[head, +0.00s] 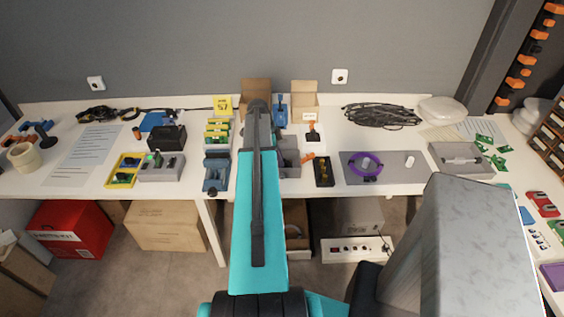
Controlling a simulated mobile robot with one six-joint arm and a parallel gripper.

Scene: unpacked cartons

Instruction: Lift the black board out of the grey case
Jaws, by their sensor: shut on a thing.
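My teal arm reaches forward over the table, and its dark grey wrist end is above the middle of the table. My gripper's fingers are hidden behind my own arm, and so is whatever is between them. A grey case (289,158) shows in part just right of the arm; its left side is covered by the arm. I cannot make out the black board, which may be hidden there too.
On the white table, a blue-grey vise-like tool (215,172) stands left of the arm. A small black tray (324,172) and a grey mat (394,172) with a purple ring (365,165) lie to the right. Open cartons (305,100) stand behind.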

